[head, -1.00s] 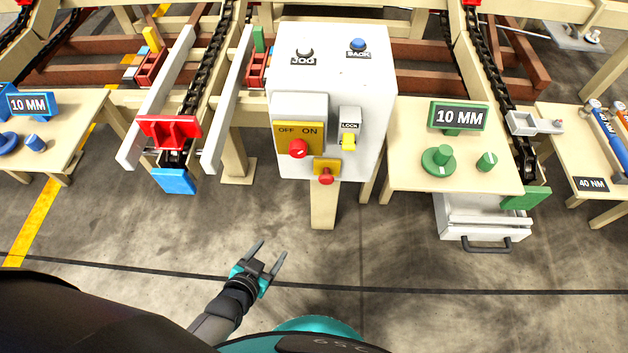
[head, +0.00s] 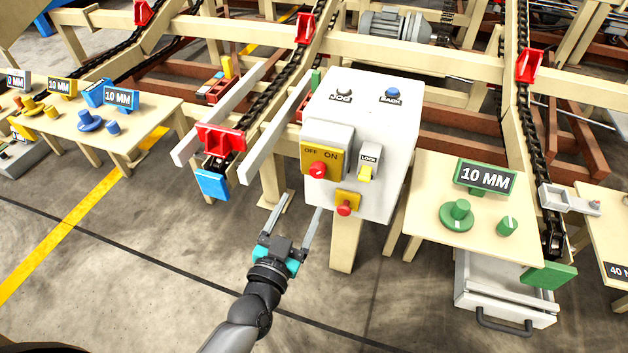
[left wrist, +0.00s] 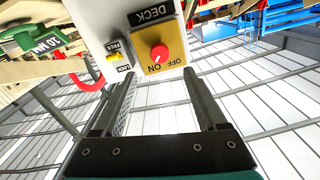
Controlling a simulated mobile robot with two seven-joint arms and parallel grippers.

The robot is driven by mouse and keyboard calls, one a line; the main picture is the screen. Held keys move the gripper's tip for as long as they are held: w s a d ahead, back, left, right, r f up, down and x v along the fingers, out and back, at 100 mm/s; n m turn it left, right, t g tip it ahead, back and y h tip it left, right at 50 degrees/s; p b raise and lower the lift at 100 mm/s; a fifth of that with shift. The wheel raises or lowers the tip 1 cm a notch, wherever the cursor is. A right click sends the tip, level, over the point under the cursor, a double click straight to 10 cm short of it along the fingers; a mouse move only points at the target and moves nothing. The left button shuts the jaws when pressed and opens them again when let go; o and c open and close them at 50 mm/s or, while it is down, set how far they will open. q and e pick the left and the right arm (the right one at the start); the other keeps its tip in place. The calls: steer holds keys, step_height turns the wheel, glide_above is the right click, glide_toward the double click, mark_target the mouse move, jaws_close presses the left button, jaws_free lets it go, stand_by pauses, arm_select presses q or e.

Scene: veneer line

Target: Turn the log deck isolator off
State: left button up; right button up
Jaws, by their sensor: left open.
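The isolator is a red knob (head: 318,169) on a yellow plate (head: 341,158) marked OFF and ON, on the front of a white control box (head: 376,110). In the left wrist view the red knob (left wrist: 159,53) sits ahead of the fingers, beside a DECK label (left wrist: 151,14). A yellow lock tab (head: 365,174) under a LOCK label is to its right, and a red button (head: 344,208) on a yellow base is below. My left gripper (head: 297,224) is open and empty, below and in front of the box, apart from the knob. My right gripper is not in view.
JOG (head: 343,91) and BACK (head: 392,94) buttons are on top of the box. A red-and-blue chain end (head: 214,183) stands to the left. A table with green parts (head: 430,228) stands close on the right, over a white drawer (head: 505,295). Floor in front is clear.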

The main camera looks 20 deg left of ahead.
mark_target(316, 174)
arm_select(q)
steer(key=w+b, duration=0.1)
steer(key=w, duration=0.7)
steer(key=shift+w+d+f+b, duration=0.1)
steer(key=shift+d+b, duration=0.05)
steer(key=shift+b, duration=0.25)
steer(key=shift+w, duration=0.65)
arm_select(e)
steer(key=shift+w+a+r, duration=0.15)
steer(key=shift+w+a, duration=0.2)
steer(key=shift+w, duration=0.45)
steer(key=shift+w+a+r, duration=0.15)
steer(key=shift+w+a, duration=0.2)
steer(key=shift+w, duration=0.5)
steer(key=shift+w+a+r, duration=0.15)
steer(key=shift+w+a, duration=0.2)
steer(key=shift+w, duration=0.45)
arm_select(q)
jaws_close()
